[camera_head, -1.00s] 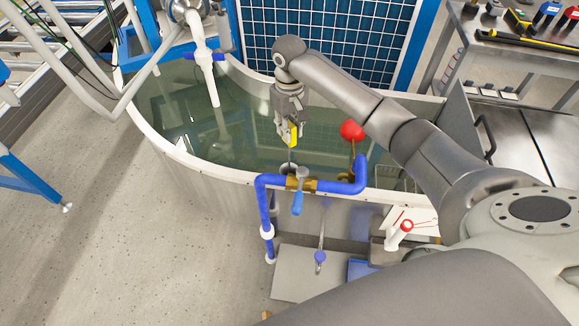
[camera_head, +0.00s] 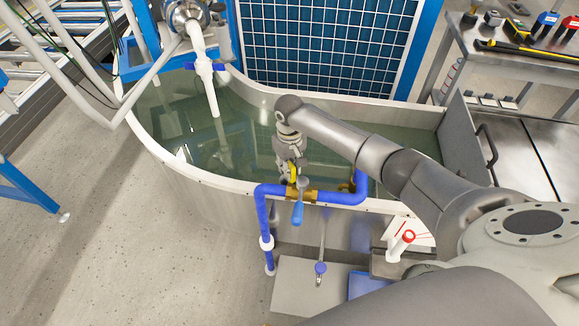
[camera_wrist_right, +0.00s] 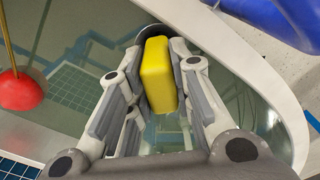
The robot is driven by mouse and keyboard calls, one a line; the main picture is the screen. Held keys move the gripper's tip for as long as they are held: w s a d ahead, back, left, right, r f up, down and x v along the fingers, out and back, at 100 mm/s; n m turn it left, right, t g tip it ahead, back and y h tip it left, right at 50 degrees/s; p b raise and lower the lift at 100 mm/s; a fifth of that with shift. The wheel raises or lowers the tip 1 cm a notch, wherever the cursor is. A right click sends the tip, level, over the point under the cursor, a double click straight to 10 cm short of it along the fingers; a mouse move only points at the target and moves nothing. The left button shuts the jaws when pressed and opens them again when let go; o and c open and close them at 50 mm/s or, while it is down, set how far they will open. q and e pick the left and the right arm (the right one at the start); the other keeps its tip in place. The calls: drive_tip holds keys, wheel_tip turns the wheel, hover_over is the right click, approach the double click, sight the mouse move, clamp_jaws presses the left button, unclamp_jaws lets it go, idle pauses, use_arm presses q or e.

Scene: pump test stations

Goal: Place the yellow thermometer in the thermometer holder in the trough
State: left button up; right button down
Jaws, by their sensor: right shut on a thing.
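The yellow thermometer (camera_wrist_right: 158,75) is between the fingers of my right gripper (camera_wrist_right: 160,85), which is shut on its yellow body. In the head view the right gripper (camera_head: 290,172) is low inside the trough (camera_head: 238,186) by its near wall, just behind the brass valve, with a bit of the yellow thermometer (camera_head: 291,168) showing. In the wrist view a dark round rim (camera_wrist_right: 126,36), perhaps the thermometer holder, shows partly behind the thermometer. The thermometer's lower end is hidden, so I cannot tell whether it is inside the holder. My left gripper is not in view.
A blue pipe (camera_head: 340,197) with a brass valve and blue handle (camera_head: 298,212) runs along the near rim. A red float (camera_wrist_right: 20,90) hangs beside the gripper. A white pipe (camera_head: 208,85) reaches into the water at left. A tool table (camera_head: 510,60) stands at back right.

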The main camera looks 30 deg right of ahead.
drive_tip(key=shift+f, duration=0.1)
drive_tip(key=c, duration=1.3)
unclamp_jaws()
wheel_tip(320, 180, up, 12)
drive_tip(key=p, duration=0.1)
